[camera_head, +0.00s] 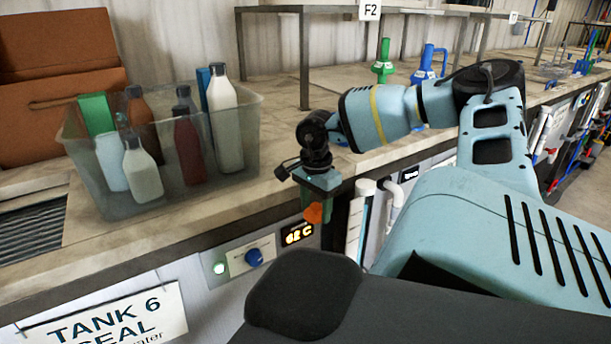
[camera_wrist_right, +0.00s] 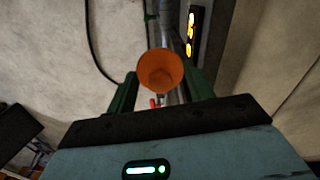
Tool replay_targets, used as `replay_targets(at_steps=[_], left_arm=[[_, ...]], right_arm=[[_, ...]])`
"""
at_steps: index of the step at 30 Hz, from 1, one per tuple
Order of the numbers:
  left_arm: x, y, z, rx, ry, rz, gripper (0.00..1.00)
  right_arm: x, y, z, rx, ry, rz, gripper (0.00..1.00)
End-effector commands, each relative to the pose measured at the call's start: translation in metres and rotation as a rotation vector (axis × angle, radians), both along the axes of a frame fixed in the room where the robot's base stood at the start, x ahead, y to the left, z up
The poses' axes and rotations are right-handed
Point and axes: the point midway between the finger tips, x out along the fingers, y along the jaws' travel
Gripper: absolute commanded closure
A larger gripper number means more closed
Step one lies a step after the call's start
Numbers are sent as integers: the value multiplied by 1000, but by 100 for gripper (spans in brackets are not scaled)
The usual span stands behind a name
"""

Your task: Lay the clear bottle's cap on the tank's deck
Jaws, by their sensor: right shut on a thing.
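My right gripper (camera_head: 317,203) is shut on an orange cap (camera_head: 314,213), held at the tips of its green fingers. The orange cap also shows in the right wrist view (camera_wrist_right: 160,68), between the two fingers, with its round end toward the camera. In the head view the cap appears in front of the tank's front panel, just below the front edge of the stone-like deck (camera_head: 278,215). I see no contact with the deck. I cannot pick out the clear bottle for sure. My left gripper is not in view.
A clear bin (camera_head: 165,205) with several bottles stands on the deck at left, beside a brown box (camera_head: 60,85). A green fixture (camera_head: 383,62) and a blue one (camera_head: 427,62) stand farther back. A panel with a blue knob (camera_head: 254,257) is below the edge. Bare deck lies right of the bin.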

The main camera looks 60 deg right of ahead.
Motion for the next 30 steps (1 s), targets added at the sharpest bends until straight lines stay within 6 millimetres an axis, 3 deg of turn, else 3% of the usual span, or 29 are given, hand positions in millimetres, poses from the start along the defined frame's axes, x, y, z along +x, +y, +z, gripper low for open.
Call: replay_targets(at_steps=[9, 17, 23, 30], left_arm=[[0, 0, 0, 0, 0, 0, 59], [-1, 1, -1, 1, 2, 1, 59], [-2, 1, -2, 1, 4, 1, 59], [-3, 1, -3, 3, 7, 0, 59]], right_arm=[[-6, 48, -79, 25, 14, 348, 69], [-3, 96, -125, 34, 9, 634, 69], [6, 159, -162, 36, 1, 944, 69], [20, 260, -189, 29, -3, 1409, 69]])
